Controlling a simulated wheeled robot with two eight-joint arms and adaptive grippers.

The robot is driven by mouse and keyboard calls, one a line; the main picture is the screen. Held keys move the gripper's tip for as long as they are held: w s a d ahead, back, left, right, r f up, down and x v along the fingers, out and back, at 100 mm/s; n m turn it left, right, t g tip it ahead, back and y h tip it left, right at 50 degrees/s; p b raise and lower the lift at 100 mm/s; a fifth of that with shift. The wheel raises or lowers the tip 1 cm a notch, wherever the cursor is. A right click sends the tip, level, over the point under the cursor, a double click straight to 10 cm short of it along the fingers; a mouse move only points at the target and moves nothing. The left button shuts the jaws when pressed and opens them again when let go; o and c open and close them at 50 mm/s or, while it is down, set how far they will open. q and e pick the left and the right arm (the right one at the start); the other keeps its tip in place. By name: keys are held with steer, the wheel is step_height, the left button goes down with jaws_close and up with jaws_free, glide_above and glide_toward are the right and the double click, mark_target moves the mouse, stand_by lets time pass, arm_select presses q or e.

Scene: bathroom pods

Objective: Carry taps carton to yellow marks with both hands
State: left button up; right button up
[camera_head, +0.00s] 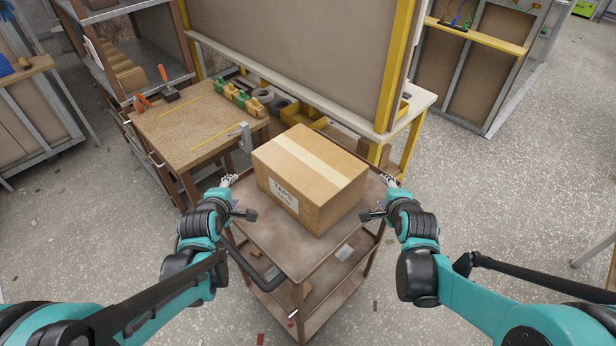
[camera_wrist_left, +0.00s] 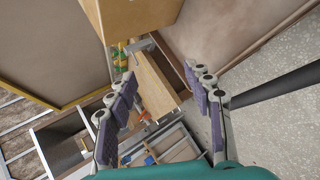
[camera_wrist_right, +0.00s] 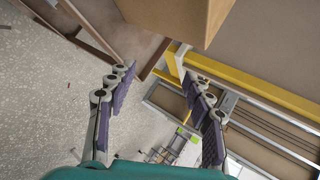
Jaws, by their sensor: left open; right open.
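The taps carton (camera_head: 312,178), a brown cardboard box with a pale tape strip and a white label, sits on the top shelf of a brown trolley (camera_head: 262,226). My left gripper (camera_head: 238,196) is open and empty, left of the carton and apart from it. In the left wrist view the carton (camera_wrist_left: 135,15) is at the top, beyond the open fingers (camera_wrist_left: 162,110). My right gripper (camera_head: 380,197) is open and empty, right of the carton. In the right wrist view the carton (camera_wrist_right: 180,15) is at the top. Yellow lines (camera_head: 217,133) mark the wooden bench at the left.
The wooden bench (camera_head: 165,135) carries an orange-handled tool (camera_head: 165,85) on its back left and a grey clamp-like part (camera_head: 245,137) at its right edge. Green and yellow items (camera_head: 240,95) and yellow bins (camera_head: 303,113) stand behind the carton. A large panel (camera_head: 300,50) rises behind. Speckled floor is open at right.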

arm_select(q)
steer(key=x, duration=1.4)
steer(key=shift+w+d+f, duration=0.1)
steer(key=shift+w+f, duration=0.1)
arm_select(e)
steer(key=x, duration=1.4)
steer(key=shift+w+d+f, duration=0.1)
steer(key=shift+w+f, duration=0.1)
arm_select(q)
steer(key=shift+d, duration=0.45)
arm_select(e)
steer(key=shift+a, duration=0.5)
arm_select(q)
steer(key=shift+s+d+r, duration=0.15)
steer(key=shift+s+d, duration=0.05)
steer(key=shift+d, duration=0.05)
arm_select(e)
steer(key=shift+s+a+r, duration=0.15)
steer(key=shift+s+a, duration=0.05)
steer(key=shift+a, duration=0.05)
arm_select(q)
steer(key=shift+w, duration=0.1)
